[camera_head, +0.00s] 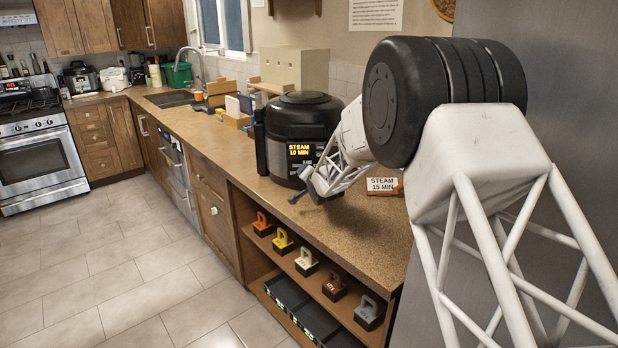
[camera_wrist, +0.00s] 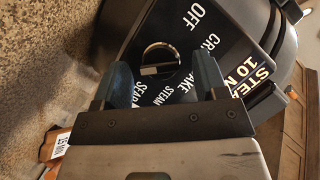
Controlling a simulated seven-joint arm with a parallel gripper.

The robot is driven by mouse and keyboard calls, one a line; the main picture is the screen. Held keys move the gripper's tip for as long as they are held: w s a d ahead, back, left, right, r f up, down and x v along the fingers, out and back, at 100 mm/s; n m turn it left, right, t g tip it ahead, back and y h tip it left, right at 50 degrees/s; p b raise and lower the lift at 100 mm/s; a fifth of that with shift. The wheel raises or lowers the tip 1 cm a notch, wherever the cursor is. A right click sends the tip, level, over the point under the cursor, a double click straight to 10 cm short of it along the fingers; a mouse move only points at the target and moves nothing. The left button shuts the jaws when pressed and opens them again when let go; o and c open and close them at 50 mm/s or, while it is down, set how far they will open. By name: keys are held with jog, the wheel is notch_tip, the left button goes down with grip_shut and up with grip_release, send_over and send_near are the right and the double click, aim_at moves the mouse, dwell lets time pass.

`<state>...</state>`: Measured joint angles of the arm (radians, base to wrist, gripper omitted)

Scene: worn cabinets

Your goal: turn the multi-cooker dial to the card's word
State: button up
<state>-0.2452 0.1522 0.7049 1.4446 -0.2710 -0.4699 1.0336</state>
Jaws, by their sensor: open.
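The black multi-cooker (camera_head: 300,118) stands on the counter, and its lit display reads STEAM 10 MIN. The card (camera_head: 382,185), to its right, reads STEAM 15 MIN; part of it shows in the wrist view (camera_wrist: 60,143). The round dial (camera_wrist: 160,62) has a bar grip and is ringed by words including OFF, BAKE, STEAM and SEAR. I cannot tell for certain which word the dial marks. My gripper (camera_wrist: 163,74) is open, its two blue-grey fingers apart on either side of the dial in that view. In the head view my gripper (camera_head: 298,186) is at the cooker's lower front right.
The brown speckled counter (camera_head: 345,225) runs along the wall, with boxes (camera_head: 238,108) left of the cooker. Below, an open shelf holds several coloured handled blocks (camera_head: 307,262). A grey panel (camera_head: 590,130) rises at the right. The tiled floor (camera_head: 120,270) is clear.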

jog(key=shift+s, duration=0.1)
jog(key=v, duration=0.7)
jog(key=shift+s, duration=0.25)
jog(key=shift+d+r, duration=0.1)
dwell(0.4)
jog(key=s+d+r+g+h, duration=0.1)
jog(key=s+d+r, duration=0.25)
jog(key=s, duration=0.35)
jog(key=s+d+r+n+g+h, duration=0.1)
jog(key=s+d+r+g+h, duration=0.2)
jog(key=s, duration=0.5)
jog(key=s+d+r, duration=0.3)
jog(key=s+d, duration=0.2)
jog(key=s, duration=0.2)
jog(key=s+d+n+g, duration=0.1)
jog(key=s+d, duration=0.3)
jog(key=s, duration=0.8)
jog(key=s+d+n+g+h, duration=0.1)
jog(key=s+d+g, duration=0.2)
jog(key=s, duration=1)
jog(key=s+d+n+g, duration=0.2)
jog(key=s+d, duration=0.3)
jog(key=s, duration=0.8)
jog(key=shift+s+d+r+g+h, duration=0.25)
jog(key=shift+d+r+g+h, duration=0.15)
jog(key=shift+g, duration=0.2)
